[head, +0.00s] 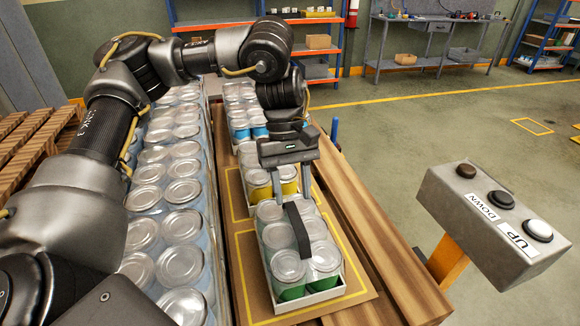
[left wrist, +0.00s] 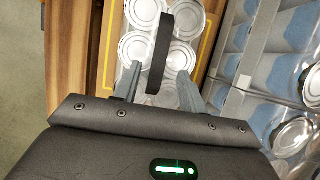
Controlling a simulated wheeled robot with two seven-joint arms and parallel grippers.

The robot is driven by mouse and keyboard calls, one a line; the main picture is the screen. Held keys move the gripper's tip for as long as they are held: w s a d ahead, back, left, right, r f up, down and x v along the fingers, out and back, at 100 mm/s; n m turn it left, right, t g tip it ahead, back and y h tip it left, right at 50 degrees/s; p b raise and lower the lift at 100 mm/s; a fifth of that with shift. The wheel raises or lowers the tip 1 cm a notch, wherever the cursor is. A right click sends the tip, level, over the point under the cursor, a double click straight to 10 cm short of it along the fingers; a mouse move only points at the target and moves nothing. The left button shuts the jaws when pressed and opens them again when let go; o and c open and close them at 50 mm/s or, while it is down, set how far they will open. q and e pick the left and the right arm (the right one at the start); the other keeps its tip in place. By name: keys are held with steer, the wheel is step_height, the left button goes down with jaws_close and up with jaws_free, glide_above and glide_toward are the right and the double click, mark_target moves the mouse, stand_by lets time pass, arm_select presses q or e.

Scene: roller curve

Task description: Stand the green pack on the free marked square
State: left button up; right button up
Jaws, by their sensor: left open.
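The green pack (head: 325,268) is a white tray of silver-lidded cans with green bodies and a dark carry strap (head: 298,228) across its top. It stands upright inside the nearest yellow-outlined square on the brown board (head: 247,268). My left gripper (head: 292,188) is open above the far end of the pack. In the left wrist view, the strap (left wrist: 161,45) passes between its two separated fingers (left wrist: 158,88); they do not grip it. Whether they are level with the strap I cannot tell. My right gripper is out of view.
A yellow pack (head: 259,185) stands just behind the green pack, with a blue pack (head: 240,130) farther back. Rows of silver-lidded cans (head: 182,192) line the left side. A button box (head: 492,222) stands at the right. Open floor lies beyond.

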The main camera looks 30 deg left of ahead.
arm_select(q)
steer(key=v, duration=0.5)
steer(key=shift+p, duration=0.35)
